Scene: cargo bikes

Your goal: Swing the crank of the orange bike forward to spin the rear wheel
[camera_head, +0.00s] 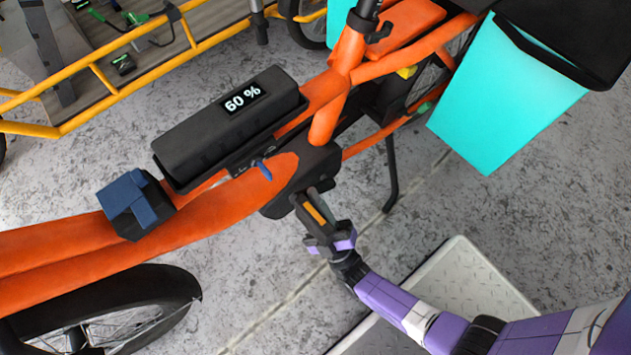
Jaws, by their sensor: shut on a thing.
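The orange bike (205,203) stretches across the view from the lower left to the upper right. A dark pedal with an orange reflector (315,212) sits by the black housing at the bottom of its frame. My gripper (320,226) is shut on this pedal, at the end of my purple and white arm. The crank is largely hidden behind the pedal and gripper. The rear wheel (455,50) shows only in part, behind the frame and the teal bin.
A battery pack (225,125) reading 60 % and a blue clamp-like block (135,203) sit on the frame. A teal bin (510,100) hangs at the right. A front wheel (110,305) is lower left. A yellow-framed cargo bike (75,121) stands behind.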

